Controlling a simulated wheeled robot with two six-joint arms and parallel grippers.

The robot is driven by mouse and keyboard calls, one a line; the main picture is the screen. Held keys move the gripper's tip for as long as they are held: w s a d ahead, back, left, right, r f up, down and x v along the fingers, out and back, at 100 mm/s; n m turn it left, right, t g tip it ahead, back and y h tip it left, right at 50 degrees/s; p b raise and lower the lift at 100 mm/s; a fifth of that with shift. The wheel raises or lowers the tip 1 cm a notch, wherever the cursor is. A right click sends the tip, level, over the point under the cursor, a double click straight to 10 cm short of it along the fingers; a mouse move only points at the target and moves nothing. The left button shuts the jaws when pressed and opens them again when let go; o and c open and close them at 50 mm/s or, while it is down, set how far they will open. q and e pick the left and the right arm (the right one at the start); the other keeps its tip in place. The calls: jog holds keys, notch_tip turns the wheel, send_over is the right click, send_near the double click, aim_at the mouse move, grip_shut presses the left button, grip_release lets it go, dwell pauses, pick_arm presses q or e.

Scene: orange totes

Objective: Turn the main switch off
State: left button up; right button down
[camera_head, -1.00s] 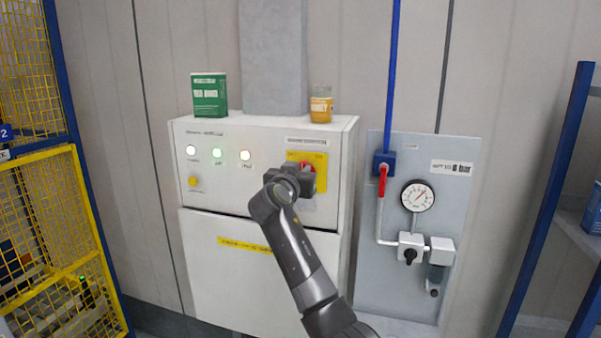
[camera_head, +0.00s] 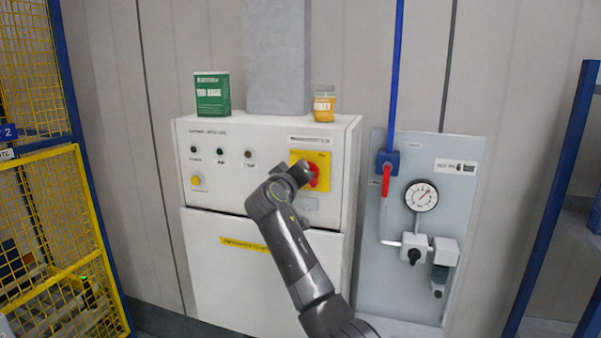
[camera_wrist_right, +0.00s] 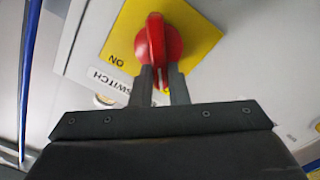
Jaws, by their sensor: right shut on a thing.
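The main switch is a red rotary handle (camera_head: 314,178) on a yellow plate (camera_head: 323,159), at the upper right of a white cabinet front (camera_head: 270,145). My right gripper (camera_head: 303,170) is at the handle and partly hides it in the head view. In the right wrist view the red handle (camera_wrist_right: 157,40) stands between the two fingers of my right gripper (camera_wrist_right: 161,80), which are shut on its lower end. The word ON shows on the plate beside it. Three indicator lamps (camera_head: 220,150) on the cabinet are dark. My left gripper is not in view.
A green box (camera_head: 212,94) and an orange-labelled jar (camera_head: 324,104) stand on the cabinet top. To the right is a grey panel (camera_head: 457,190) with a gauge (camera_head: 421,195) and a red lever (camera_head: 386,180). A yellow mesh fence (camera_head: 50,240) stands at the left.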

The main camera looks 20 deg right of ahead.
jog(key=shift+w+a+f+n+p, duration=0.1)
jog(key=shift+f+n+p, duration=0.25)
jog(key=shift+n, duration=1.3)
jog(key=shift+w+a+f+n+p, duration=0.15)
jog(key=shift+n+p, duration=0.25)
jog(key=shift+n, duration=1.2)
jog(key=shift+s+a+f+n+p, duration=0.1)
jog(key=shift+f+n+p, duration=0.25)
jog(key=shift+n, duration=1.3)
jog(key=c, duration=1.4)
grip_release()
jog(key=shift+w, duration=0.1)
jog(key=shift+d, duration=0.1)
